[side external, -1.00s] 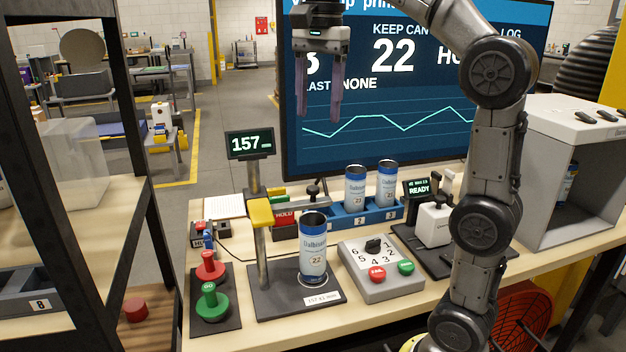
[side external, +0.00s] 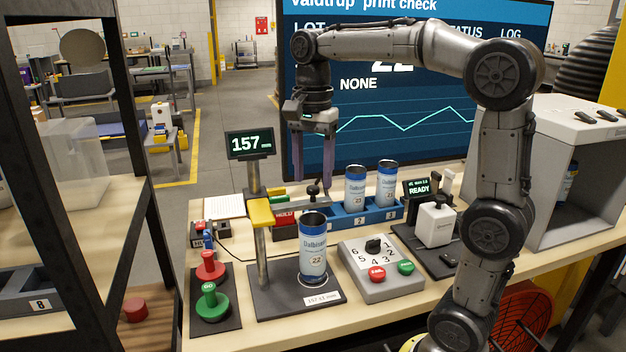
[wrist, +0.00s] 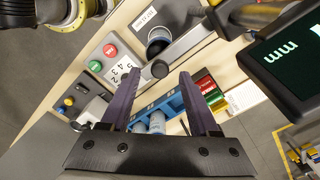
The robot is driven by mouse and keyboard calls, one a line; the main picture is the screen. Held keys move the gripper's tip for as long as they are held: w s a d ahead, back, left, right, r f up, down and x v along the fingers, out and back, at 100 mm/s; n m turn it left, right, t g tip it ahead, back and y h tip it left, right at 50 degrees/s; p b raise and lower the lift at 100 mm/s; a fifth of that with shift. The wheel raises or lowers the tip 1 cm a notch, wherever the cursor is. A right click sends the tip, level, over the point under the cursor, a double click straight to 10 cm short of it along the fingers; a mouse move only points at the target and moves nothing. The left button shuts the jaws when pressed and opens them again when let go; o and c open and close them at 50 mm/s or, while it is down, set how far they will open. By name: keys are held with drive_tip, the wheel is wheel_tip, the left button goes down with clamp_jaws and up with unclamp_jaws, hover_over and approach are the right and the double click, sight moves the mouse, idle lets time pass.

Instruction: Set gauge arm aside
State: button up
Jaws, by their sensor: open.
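The gauge arm (side external: 290,209) is a grey bar running right from a yellow-topped post (side external: 261,213), with a black knob (side external: 313,190) near its free end. In the wrist view, the bar (wrist: 190,41) runs beside the can's mouth, and the knob (wrist: 160,68) shows between my fingertips. A blue-and-white can marked 22 (side external: 313,255) stands upright on the gauge base (side external: 268,298); its open top shows in the wrist view (wrist: 157,46). My gripper (side external: 313,182) is open and empty, fingers pointing down around or just above the knob; contact cannot be told.
A blue rack (side external: 345,220) with two cans stands behind the gauge, near a red hold box (side external: 285,220). A gauge display (side external: 249,144) reading 157 rises at left. A dial box (side external: 380,268) with red and green buttons is right of the can. Red and green stamps (side external: 210,300) stand left.

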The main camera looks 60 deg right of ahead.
drive_tip(key=shift+f, duration=1)
clamp_jaws()
idle(0.8)
